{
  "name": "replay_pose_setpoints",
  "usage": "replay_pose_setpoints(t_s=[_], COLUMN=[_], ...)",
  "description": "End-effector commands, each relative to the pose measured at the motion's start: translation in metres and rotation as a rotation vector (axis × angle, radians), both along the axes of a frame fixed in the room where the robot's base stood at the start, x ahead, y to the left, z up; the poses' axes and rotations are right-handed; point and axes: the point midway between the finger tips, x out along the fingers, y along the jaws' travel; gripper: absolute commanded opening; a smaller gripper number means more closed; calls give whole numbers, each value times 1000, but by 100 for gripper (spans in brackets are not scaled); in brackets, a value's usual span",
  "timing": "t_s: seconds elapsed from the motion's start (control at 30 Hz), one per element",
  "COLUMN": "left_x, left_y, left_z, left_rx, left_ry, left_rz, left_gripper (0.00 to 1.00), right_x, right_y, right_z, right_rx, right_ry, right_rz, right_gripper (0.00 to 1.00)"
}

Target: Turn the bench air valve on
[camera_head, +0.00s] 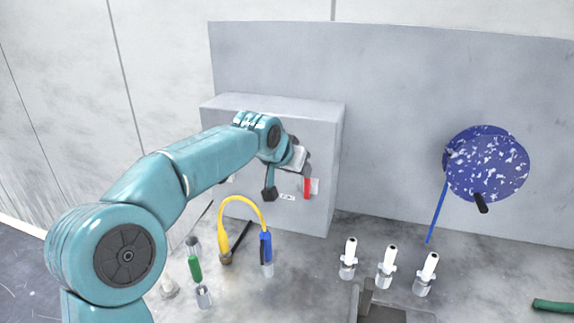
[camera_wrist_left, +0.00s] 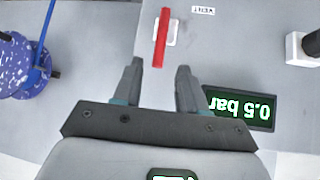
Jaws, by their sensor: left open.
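The air valve is a red lever (camera_head: 307,187) on a pale plate, on the front of the grey box (camera_head: 325,130). The lever stands upright in the head view. In the left wrist view the red lever (camera_wrist_left: 161,38) has one end close to the gap between my fingertips. My left gripper (camera_head: 288,184) is open in front of the box, and its spread fingers also show in the left wrist view (camera_wrist_left: 156,72). I cannot tell whether a finger touches the lever. A small label (camera_wrist_left: 203,10), upside down, seems to read VENT. My right gripper is not in view.
A display (camera_wrist_left: 240,107) reads 0.5 bar. A black-and-white fitting (camera_wrist_left: 303,48) sticks out beside it. A blue speckled disc (camera_head: 487,163) is at the right.

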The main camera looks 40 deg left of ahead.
Motion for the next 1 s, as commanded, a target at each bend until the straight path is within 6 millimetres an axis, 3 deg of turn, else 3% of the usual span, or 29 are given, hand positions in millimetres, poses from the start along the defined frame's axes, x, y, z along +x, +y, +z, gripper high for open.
replay_pose_setpoints(t_s=[0.2, 0.4, 1.0], left_x=[-34, -48, -50], left_y=[-4, -5, -5], left_z=[33, 49, 50], left_rx=[0, 0, 0], left_ry=[-3, -1, 0], left_rz=[1, 0, 0], left_gripper=[41, 41, 41], right_x=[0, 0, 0], right_y=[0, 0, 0], right_z=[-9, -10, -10], right_rx=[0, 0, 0], right_ry=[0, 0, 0], right_rz=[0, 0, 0], right_gripper=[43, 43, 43])
